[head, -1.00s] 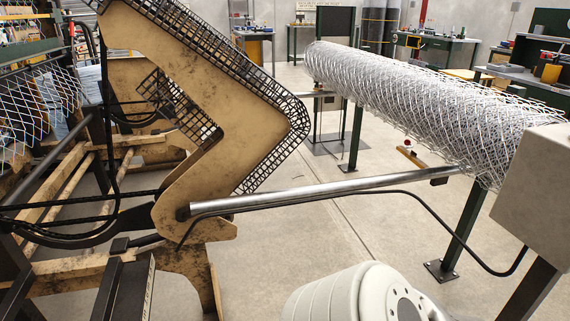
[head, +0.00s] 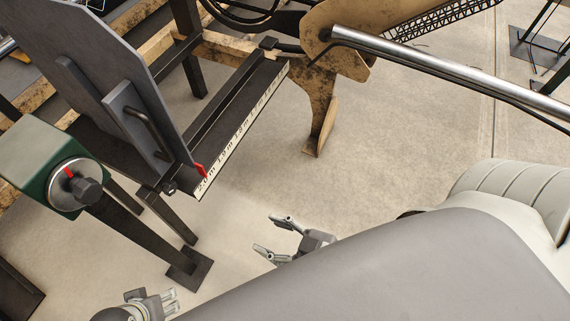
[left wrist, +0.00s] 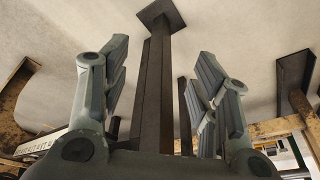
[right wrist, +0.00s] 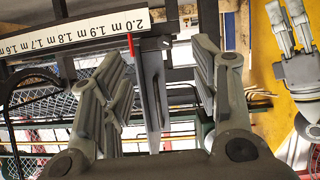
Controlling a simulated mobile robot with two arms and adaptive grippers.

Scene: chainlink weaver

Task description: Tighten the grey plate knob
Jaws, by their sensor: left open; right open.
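The large dark grey plate (head: 95,70) stands upright in the head view, with a bar handle and a red pointer (head: 202,170) at its lower corner. A small dark knob (head: 170,187) sits low beside that corner, at the end of the ruler (head: 240,135). My right gripper (head: 271,235) is open and empty, right of and below the knob in the head view. Its wrist view shows the ruler's 2.0 m end and red pointer (right wrist: 130,45) beyond the fingers. My left gripper (head: 172,300) is open and empty at the bottom, below the knob; its wrist view shows a dark post (left wrist: 152,90).
A green box (head: 40,160) with a round dial and black knob (head: 88,190) stands at the left on a dark post. A steel tube (head: 440,68) crosses at upper right. Bare floor (head: 370,140) lies right of the ruler. My left gripper also shows in the right wrist view (right wrist: 290,25).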

